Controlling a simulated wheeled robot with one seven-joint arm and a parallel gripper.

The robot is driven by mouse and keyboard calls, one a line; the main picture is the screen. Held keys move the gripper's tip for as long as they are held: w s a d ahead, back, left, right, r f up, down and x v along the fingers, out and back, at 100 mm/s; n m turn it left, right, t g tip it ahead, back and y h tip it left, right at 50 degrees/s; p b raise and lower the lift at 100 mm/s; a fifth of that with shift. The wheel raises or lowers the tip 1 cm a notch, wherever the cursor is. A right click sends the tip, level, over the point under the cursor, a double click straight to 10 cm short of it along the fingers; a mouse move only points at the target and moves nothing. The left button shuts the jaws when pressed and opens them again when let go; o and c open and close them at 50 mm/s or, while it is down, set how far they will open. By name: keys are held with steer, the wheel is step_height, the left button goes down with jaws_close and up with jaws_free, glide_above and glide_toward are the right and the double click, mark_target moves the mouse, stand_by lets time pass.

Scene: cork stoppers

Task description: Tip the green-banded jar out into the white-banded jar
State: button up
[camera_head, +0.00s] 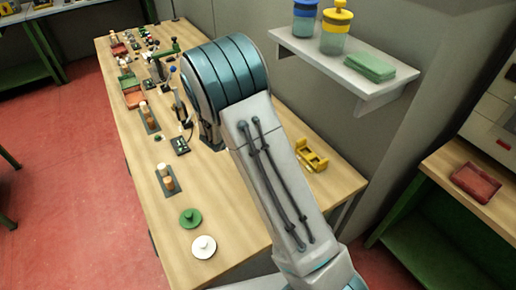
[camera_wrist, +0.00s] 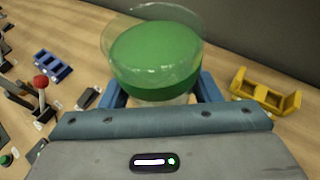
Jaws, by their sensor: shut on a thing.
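The green-banded jar (camera_wrist: 155,55) is a clear, open-topped glass in the wrist view, with a wide green area showing in it. My gripper (camera_wrist: 163,93) is shut on it, one blue finger on each side. Whether the jar holds anything loose I cannot tell. In the head view my arm hides the gripper and this jar. I cannot make out the white-banded jar in either view. A green knobbed lid (camera_head: 190,218) and a white knobbed lid (camera_head: 204,246) lie at the near end of the workbench (camera_head: 225,220).
A yellow holder (camera_head: 311,155) stands right of my arm, near the wall. A blue rack (camera_wrist: 53,65) and a red-knobbed lever (camera_wrist: 41,82) are left of the jar. A wall shelf (camera_head: 345,62) carries lidded jars. Small items crowd the bench's far end.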

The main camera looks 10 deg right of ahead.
steer(key=a+f+m+g+h, duration=0.1)
steer(key=a+f, duration=0.1)
steer(key=f, duration=0.2)
steer(key=a+f+m+g+h, duration=0.1)
steer(key=a+f+m, duration=0.1)
steer(key=f, duration=0.2)
steer(key=w+a+f+m+g+h, duration=0.1)
steer(key=a+f, duration=0.1)
steer(key=f, duration=0.2)
steer(key=shift+w+f+m+g+h, duration=0.1)
steer(key=shift+f+m+g+h, duration=0.2)
steer(key=shift+g, duration=0.1)
steer(key=shift+d+r, duration=0.1)
steer(key=shift+r, duration=0.05)
steer(key=shift+s+d+r+m+t+y, duration=0.4)
steer(key=shift+s+m+y, duration=0.1)
steer(key=shift+m, duration=0.4)
step_height(320, 180, up, 7)
steer(key=s+d+m+t+y, duration=0.1)
steer(key=m+t, duration=0.1)
steer(key=m, duration=0.1)
steer(key=shift+s+d+f+y+b, duration=0.15)
steer(key=shift+s+d+y+b, duration=0.1)
steer(key=shift+y+b, duration=0.15)
steer(key=shift+s+r+m+t+b, duration=0.1)
steer(key=shift+r+m+t+b, duration=0.2)
steer(key=shift+r+m+b, duration=0.15)
steer(key=shift+f, duration=0.1)
